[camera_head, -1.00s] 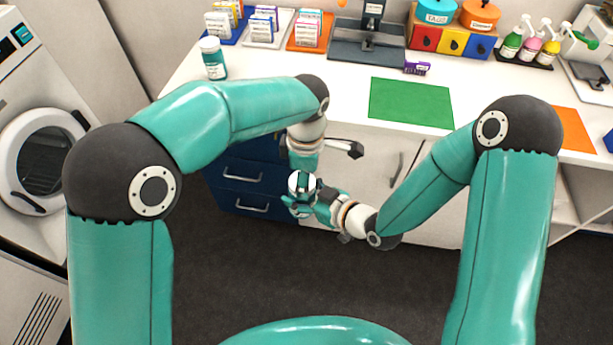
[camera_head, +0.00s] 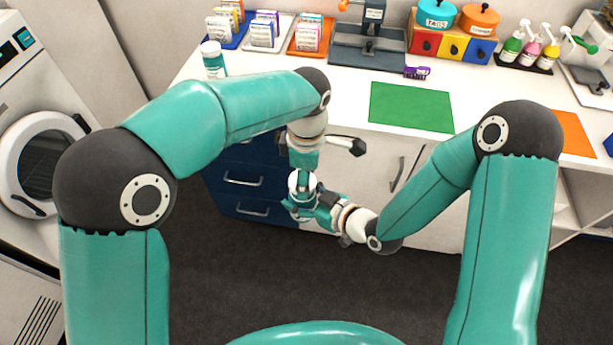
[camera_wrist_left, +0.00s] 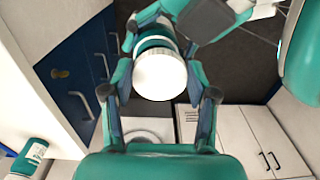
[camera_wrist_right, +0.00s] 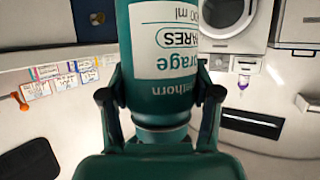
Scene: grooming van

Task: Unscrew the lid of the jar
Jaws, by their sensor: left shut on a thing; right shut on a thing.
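The jar is teal with a white lid and a printed label. Its lid (camera_wrist_left: 160,76) faces the left wrist camera, with the fingers of my left gripper (camera_wrist_left: 164,92) on either side; this gripper is shut on the lid. The labelled jar body (camera_wrist_right: 172,55) fills the middle of the right wrist view, where my right gripper (camera_wrist_right: 160,97) is shut on it. In the head view the jar (camera_head: 297,184) is small and partly hidden, with my left gripper (camera_head: 303,172) above it and my right gripper (camera_head: 308,203) at its side, in front of the drawers.
A similar white-lidded bottle (camera_head: 213,60) stands at the counter's left end. A green mat (camera_head: 411,107) lies near the counter's front edge, with a purple brush (camera_head: 417,72) behind it. Blue drawers (camera_head: 242,180) are behind the grippers; the dark floor in front is clear.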

